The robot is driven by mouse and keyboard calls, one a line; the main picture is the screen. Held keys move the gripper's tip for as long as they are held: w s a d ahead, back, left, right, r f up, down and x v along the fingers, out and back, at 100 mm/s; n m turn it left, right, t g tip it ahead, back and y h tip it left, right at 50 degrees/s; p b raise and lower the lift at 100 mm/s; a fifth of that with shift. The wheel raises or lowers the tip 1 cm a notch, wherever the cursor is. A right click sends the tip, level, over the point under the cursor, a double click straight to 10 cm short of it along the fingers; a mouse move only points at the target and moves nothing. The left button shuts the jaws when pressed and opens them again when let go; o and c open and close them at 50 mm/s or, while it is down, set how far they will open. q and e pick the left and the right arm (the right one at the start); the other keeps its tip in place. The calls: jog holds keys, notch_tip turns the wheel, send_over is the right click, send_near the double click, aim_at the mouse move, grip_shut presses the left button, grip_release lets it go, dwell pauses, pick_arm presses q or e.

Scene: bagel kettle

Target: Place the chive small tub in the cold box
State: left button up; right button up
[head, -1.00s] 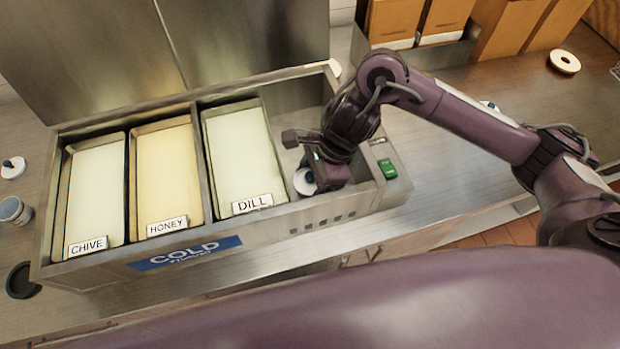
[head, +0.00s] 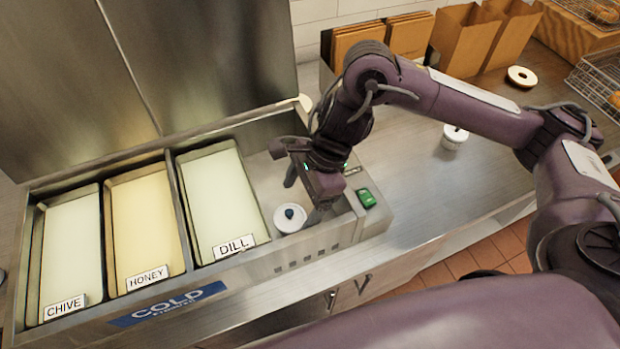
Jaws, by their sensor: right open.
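The cold box (head: 262,262) is a steel bin on the counter, with a blue "COLD" label on its front. A small white tub with a dark knob on its lid (head: 289,218) stands upright in the box's right-hand bay, beside the dill pan. No flavour label is readable on it. My right gripper (head: 304,193) is open at that bay, just above and behind the tub, and looks apart from its knob. A similar small white tub (head: 453,138) stands on the counter to the right, also without a readable label. My left gripper is not in view.
The chive (head: 70,250), honey (head: 145,230) and dill (head: 218,200) pans fill the box's left part. Paper bags (head: 470,38), a white ring (head: 521,76) and wire baskets (head: 598,82) stand behind right. The counter right of the box is mostly clear.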

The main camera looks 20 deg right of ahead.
jog(key=shift+v, duration=2.65)
